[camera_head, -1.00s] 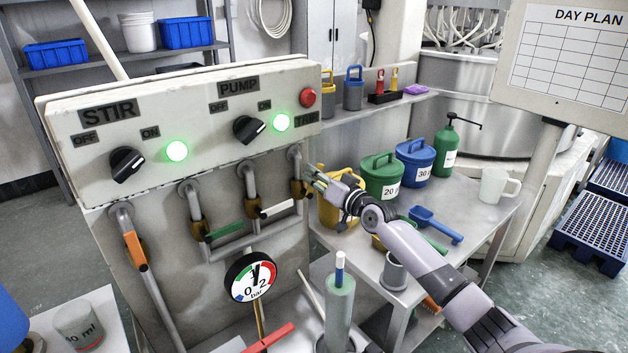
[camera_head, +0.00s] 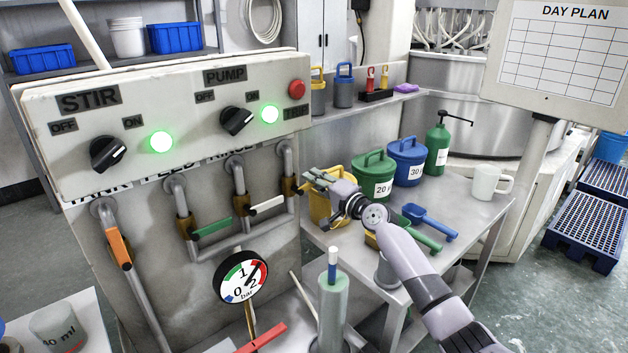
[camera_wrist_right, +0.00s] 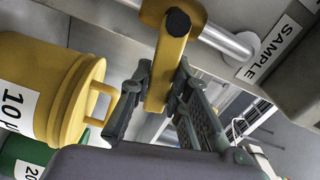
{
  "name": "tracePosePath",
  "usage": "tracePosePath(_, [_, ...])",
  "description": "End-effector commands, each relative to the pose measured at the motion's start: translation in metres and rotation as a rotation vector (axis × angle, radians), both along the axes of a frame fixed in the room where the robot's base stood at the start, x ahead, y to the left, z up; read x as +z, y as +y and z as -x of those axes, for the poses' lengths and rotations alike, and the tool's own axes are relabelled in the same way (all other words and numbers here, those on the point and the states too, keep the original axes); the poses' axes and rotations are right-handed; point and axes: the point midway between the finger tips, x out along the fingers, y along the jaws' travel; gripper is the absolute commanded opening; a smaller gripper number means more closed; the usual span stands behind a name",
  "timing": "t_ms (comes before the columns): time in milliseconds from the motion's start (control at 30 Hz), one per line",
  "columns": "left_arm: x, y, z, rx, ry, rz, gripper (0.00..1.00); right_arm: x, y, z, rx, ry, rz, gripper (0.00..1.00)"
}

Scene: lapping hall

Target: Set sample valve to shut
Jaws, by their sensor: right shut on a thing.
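The sample valve has a yellow handle (camera_wrist_right: 163,82) on a yellow body with a dark round cap, set on a silver pipe beside a SAMPLE label (camera_wrist_right: 272,50) in the right wrist view. The handle lies crosswise to the pipe there. My right gripper (camera_wrist_right: 158,98) is shut on the handle, one finger on each side. In the head view my right gripper (camera_head: 316,181) is at the right end of the pipe panel, in front of the yellow bucket; the handle is hard to make out there. My left gripper is not in view.
Green (camera_head: 213,227), white (camera_head: 267,206) and orange (camera_head: 119,248) valve handles line the panel. A pressure gauge (camera_head: 241,278) stands below. Yellow (camera_wrist_right: 38,88), green (camera_head: 374,177) and blue (camera_head: 407,162) buckets crowd the bench close by. Scoops (camera_head: 431,222) lie in front.

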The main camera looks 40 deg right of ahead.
Motion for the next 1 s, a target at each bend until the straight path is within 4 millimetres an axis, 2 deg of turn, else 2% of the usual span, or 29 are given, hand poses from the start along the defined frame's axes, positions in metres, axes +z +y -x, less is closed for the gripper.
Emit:
tracePosePath(300, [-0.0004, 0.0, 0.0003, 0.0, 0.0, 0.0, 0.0, -0.0086, -0.0013, 0.0001, -0.001, 0.013, -0.142, 0.0])
tracePosePath(900, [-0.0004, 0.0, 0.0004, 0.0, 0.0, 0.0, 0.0, -0.0106, -0.0016, 0.0002, -0.001, 0.016, -0.175, 0.0])
tracePosePath(933, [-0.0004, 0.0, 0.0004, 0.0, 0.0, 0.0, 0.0, -0.0106, -0.0016, 0.0002, -0.001, 0.016, -0.175, 0.19])
tracePosePath(1000, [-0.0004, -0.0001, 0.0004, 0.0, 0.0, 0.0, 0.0, -0.0105, -0.0016, 0.0002, -0.001, 0.016, -0.175, 0.24])
